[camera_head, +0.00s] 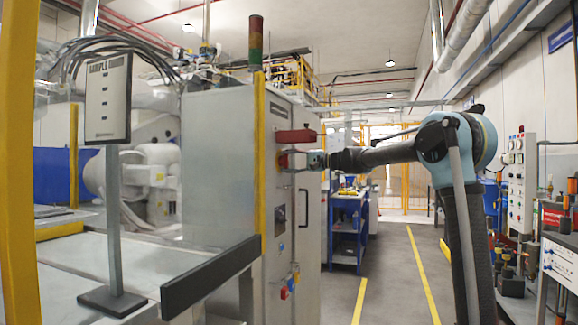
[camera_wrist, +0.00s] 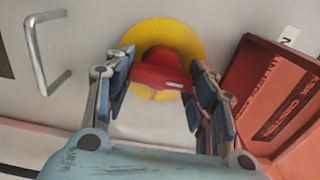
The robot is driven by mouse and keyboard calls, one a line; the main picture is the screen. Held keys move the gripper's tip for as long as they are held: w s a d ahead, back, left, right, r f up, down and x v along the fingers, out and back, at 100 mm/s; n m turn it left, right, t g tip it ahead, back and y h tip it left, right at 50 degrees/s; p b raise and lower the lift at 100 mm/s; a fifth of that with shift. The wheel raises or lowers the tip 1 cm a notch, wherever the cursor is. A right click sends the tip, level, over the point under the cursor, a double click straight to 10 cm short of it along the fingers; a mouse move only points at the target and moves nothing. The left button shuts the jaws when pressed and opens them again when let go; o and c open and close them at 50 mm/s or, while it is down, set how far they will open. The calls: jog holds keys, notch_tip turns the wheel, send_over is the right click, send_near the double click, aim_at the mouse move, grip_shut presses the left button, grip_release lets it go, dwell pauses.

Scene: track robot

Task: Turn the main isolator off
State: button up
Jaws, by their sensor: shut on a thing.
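The main isolator is a red rotary handle (camera_wrist: 160,70) on a round yellow plate (camera_wrist: 188,36), mounted on the pale cabinet front. In the head view its red handle (camera_head: 283,160) shows small at the cabinet face, partly hidden by my gripper (camera_head: 301,160). In the wrist view my gripper (camera_wrist: 160,82) has its two blue-padded fingers on either side of the red handle, closed on it. The fingers cover part of the yellow plate. No position marks can be read.
A red box with lettering (camera_wrist: 280,105) sits close beside the isolator; it also shows above it in the head view (camera_head: 295,136). A metal pull handle (camera_wrist: 36,58) is on the other side. A dark rotary switch (camera_head: 280,215) is lower on the cabinet (camera_head: 215,150). The aisle floor (camera_head: 390,290) is clear.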

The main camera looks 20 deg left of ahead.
jog(key=shift+f, duration=0.15)
jog(key=o, duration=0.8)
jog(key=shift+c, duration=0.2)
jog(key=d, duration=1.2)
jog(key=shift+s, duration=0.35)
